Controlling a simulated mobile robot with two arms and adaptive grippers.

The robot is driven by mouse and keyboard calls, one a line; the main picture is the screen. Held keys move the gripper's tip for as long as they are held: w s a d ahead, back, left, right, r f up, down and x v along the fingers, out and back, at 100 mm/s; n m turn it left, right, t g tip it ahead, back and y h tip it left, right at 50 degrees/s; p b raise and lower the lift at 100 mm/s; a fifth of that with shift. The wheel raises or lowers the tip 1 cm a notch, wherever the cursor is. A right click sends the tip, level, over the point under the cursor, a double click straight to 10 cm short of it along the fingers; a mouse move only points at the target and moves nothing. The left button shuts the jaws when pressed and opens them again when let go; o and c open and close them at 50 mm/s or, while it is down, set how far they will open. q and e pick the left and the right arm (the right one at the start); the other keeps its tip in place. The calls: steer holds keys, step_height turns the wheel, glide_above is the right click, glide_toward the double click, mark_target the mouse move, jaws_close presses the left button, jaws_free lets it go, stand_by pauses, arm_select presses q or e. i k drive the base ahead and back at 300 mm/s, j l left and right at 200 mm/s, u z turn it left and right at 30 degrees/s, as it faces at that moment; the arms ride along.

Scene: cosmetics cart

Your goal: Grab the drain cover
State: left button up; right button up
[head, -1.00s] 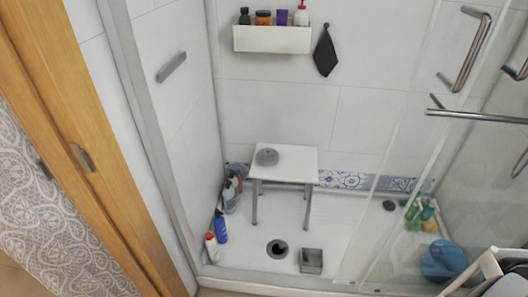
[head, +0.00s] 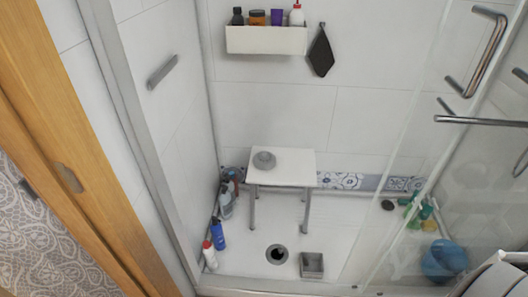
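The stool stands on the shower floor against the back wall. An open round drain hole (head: 277,254), dark inside, is in the shower floor in front of the stool. Neither of my grippers shows in the head view.
Bottles (head: 218,233) stand along the left wall. A glass door (head: 400,200) covers the right side, with a blue item (head: 444,261) behind it. The wooden door frame (head: 85,150) is at left.

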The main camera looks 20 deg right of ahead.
mark_target(265, 161)
steer(key=i+j+z, duration=0.1)
steer(key=i+z, duration=0.3)
steer(key=i+j+z, duration=0.15)
steer(key=z, duration=0.25)
steer(key=i, duration=0.1)
